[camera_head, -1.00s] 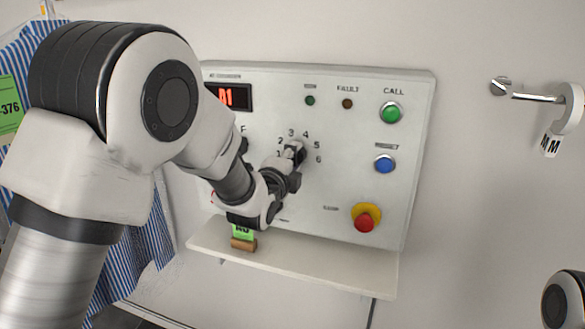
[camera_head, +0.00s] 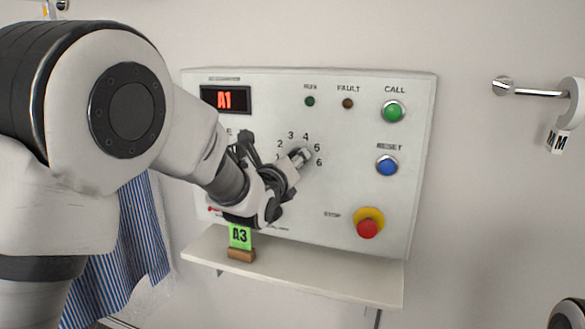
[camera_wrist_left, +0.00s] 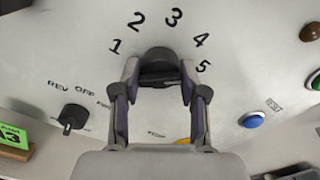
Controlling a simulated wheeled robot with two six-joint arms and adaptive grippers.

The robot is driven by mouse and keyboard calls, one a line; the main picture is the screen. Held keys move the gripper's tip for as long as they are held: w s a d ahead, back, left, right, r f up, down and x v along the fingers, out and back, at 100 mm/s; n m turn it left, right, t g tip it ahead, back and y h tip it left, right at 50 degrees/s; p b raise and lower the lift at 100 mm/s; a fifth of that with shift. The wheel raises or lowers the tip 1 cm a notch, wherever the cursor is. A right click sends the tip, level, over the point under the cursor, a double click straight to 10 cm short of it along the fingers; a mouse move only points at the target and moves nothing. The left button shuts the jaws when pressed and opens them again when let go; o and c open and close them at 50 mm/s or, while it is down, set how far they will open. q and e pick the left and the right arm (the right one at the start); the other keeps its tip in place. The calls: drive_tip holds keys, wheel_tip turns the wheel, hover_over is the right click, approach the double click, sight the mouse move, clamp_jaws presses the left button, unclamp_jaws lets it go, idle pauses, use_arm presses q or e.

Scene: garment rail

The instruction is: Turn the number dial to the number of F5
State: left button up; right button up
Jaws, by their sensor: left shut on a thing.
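The number dial (camera_head: 303,154) is a dark knob on the white control panel, ringed by the numbers 1 to 6. My left gripper (camera_head: 292,166) reaches it from the lower left. In the left wrist view the dial (camera_wrist_left: 160,58) sits between the two fingers of the left gripper (camera_wrist_left: 159,88), which is shut on it. I cannot tell which number its pointer faces. The red display (camera_head: 224,100) reads A1. A green card (camera_head: 240,236) on the shelf reads A3. My arm hides the letter dial; a letter E shows at its edge. My right gripper is out of view.
The panel has a green CALL button (camera_head: 393,111), a blue RESET button (camera_head: 387,165) and a red STOP button (camera_head: 368,228). A REV/OFF switch (camera_wrist_left: 72,118) lies left of the dial in the wrist view. A narrow shelf (camera_head: 320,277) runs below; striped cloth (camera_head: 125,240) hangs left.

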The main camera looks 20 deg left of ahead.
use_arm(q)
drive_tip(key=shift+f+m+b, duration=0.25)
drive_tip(key=shift+m+b, duration=0.15)
drive_tip(key=shift+m, duration=0.8)
drive_tip(key=o, duration=1.1)
drive_tip(key=shift+r, duration=0.15)
drive_tip(key=s, duration=1.2)
drive_tip(key=shift+a, duration=0.15)
